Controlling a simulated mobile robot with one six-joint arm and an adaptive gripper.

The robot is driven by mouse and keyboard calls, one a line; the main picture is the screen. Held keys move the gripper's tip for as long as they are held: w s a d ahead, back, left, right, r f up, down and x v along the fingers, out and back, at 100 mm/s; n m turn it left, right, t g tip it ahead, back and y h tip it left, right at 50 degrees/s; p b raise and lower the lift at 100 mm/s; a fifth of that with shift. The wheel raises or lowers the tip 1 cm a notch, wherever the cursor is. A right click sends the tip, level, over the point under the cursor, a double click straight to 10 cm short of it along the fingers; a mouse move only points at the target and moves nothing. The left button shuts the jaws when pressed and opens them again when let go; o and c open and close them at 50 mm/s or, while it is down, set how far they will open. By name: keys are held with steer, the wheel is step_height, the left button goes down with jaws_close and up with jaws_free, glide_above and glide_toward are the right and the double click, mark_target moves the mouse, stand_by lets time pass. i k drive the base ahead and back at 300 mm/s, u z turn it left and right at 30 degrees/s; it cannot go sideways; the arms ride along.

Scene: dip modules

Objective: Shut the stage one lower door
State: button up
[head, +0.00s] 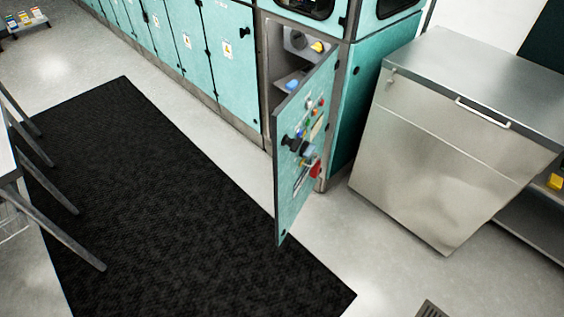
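The lower door (303,150) at the right end of the teal cabinet row stands open, swung out toward the camera over the floor. It is teal, with a dark handle and several small coloured knobs, labels and a red part on its face. Its hinge side appears to be at the right edge of the opening. Inside the open compartment (275,62) there are a grey fitting with a yellow part and a blue item. No label reading stage one can be made out. My gripper is not in view.
A stainless steel cabinet (440,150) with a bar handle stands right of the door. A black mat (150,200) covers the floor at left and front. A table with metal legs (60,235) is at the left edge. Pale floor between mat and cabinets is clear.

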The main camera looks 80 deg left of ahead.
mark_target(288, 115)
steer(key=u, duration=0.55)
steer(key=k, duration=0.2)
steer(key=u, duration=1.95)
steer(key=k, duration=0.65)
steer(key=z, duration=0.25)
steer(key=i, duration=1.45)
steer(key=u, duration=0.05)
